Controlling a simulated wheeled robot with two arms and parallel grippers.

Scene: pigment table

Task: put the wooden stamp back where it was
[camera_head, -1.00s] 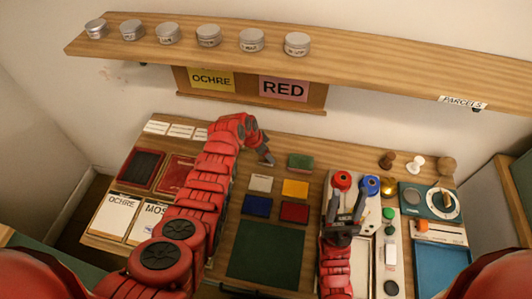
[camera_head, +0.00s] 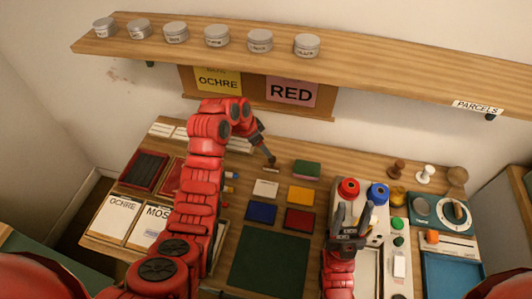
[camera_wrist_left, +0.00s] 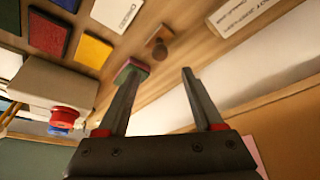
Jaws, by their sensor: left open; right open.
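A wooden stamp with a round brown knob (camera_wrist_left: 160,48) stands on the table in the left wrist view, just beyond my left fingertips. My left gripper (camera_wrist_left: 163,72) is open, with nothing between its fingers. In the head view my left gripper (camera_head: 271,159) points down at the table behind the white card (camera_head: 265,188), and the stamp is largely hidden there. My right gripper (camera_head: 350,210) is open and empty over the pale tray, near the red-topped knob (camera_head: 348,187) and blue-topped knob (camera_head: 377,193).
A green block (camera_head: 306,169) sits close to my left gripper. Yellow (camera_head: 300,195), blue (camera_head: 260,212) and red (camera_head: 299,220) pads lie nearby, above a dark green mat (camera_head: 268,260). A shelf of tins (camera_head: 260,41) overhangs the back.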

